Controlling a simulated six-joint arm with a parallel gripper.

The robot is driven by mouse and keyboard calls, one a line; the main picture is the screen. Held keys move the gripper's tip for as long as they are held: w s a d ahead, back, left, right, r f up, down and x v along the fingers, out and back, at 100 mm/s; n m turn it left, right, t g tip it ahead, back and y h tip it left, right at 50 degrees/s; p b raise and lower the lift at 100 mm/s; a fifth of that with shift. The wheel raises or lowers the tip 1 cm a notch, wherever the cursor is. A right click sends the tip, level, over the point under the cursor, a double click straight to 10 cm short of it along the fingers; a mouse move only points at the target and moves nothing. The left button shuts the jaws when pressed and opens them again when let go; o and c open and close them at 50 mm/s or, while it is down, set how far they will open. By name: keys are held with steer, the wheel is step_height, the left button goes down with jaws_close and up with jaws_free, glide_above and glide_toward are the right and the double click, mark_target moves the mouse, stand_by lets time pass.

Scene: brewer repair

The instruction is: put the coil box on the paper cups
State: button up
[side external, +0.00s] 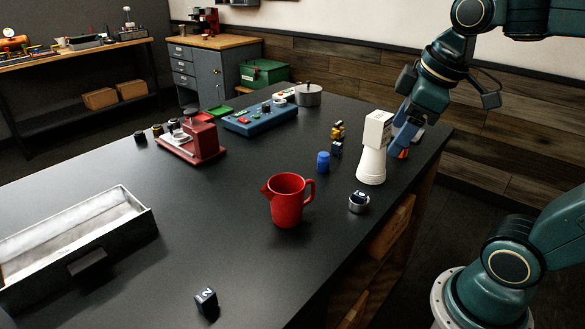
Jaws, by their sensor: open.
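A white box (378,128), which looks like the coil box, stands on top of the paper cups (371,166). The cups are a white stack, narrow end up, near the right edge of the black table. My gripper (402,138) is open, just right of the box and partly behind it. I cannot tell whether a finger touches the box. The far side of the box and part of the fingertips are hidden.
A grey tray (148,210) is at left. The front middle table is mostly clear.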

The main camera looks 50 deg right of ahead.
steer(key=s+a+f+m+t, duration=0.1)
steer(key=s+a+f+m, duration=0.2)
steer(key=s+m, duration=0.1)
steer(key=shift+s+f+y, duration=0.25)
steer(key=shift+s+y, duration=0.05)
steer(key=shift+s, duration=0.05)
